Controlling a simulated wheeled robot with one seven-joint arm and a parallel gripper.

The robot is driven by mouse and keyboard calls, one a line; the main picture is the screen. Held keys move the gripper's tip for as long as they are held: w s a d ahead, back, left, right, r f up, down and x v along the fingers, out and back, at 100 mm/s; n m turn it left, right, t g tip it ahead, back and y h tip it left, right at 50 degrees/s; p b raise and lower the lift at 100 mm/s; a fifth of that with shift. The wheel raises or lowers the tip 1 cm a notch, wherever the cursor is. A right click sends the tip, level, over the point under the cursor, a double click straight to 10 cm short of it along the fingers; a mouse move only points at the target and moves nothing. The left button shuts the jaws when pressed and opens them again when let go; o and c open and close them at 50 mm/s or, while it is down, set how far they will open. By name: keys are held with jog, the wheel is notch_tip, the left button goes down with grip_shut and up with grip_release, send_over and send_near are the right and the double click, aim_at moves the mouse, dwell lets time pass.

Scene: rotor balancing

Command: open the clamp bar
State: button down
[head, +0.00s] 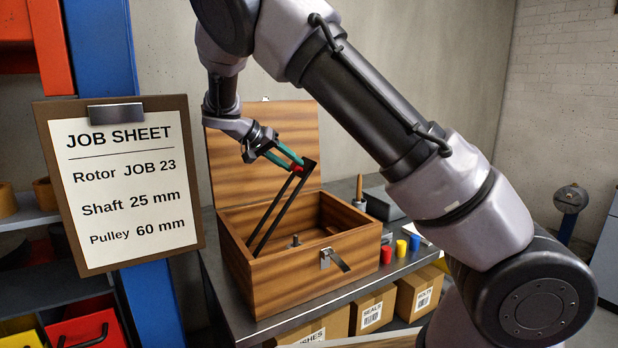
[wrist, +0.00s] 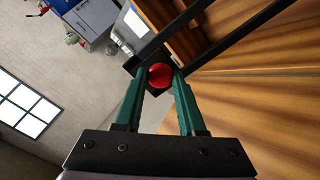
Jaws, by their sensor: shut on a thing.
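The clamp bar (head: 271,213) is a black frame of two parallel rails joined by a plate at the top. It rises at a slant out of the wooden box (head: 300,268), its upper end well above the rim. A red knob (head: 297,169) sits at that upper end. My gripper (head: 293,163) comes from the upper left, and its green fingers are shut on the knob. In the wrist view the round red knob (wrist: 160,76) sits between the two fingertips (wrist: 157,82), with the black rails (wrist: 228,50) running off to the upper right.
The box's lid (head: 262,150) stands open at the back. A latch (head: 335,259) hangs on its front. Red (head: 386,255), yellow (head: 401,248) and blue (head: 414,242) pieces stand right of the box on the dark bench. A job sheet board (head: 120,185) stands at the left.

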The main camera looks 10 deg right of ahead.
jog(key=s+a+r, duration=0.3)
jog(key=s+a, duration=0.2)
jog(key=a, duration=0.6)
jog(key=shift+r, duration=0.2)
jog(key=shift+a, duration=0.1)
jog(key=c, duration=0.7)
grip_release()
jog(key=shift+c, duration=0.2)
jog(key=shift+o, duration=1.2)
jog(key=shift+w+a+f, duration=0.1)
jog(key=shift+w+a, duration=0.05)
jog(key=shift+w, duration=0.05)
notch_tip(320, 180, up, 10)
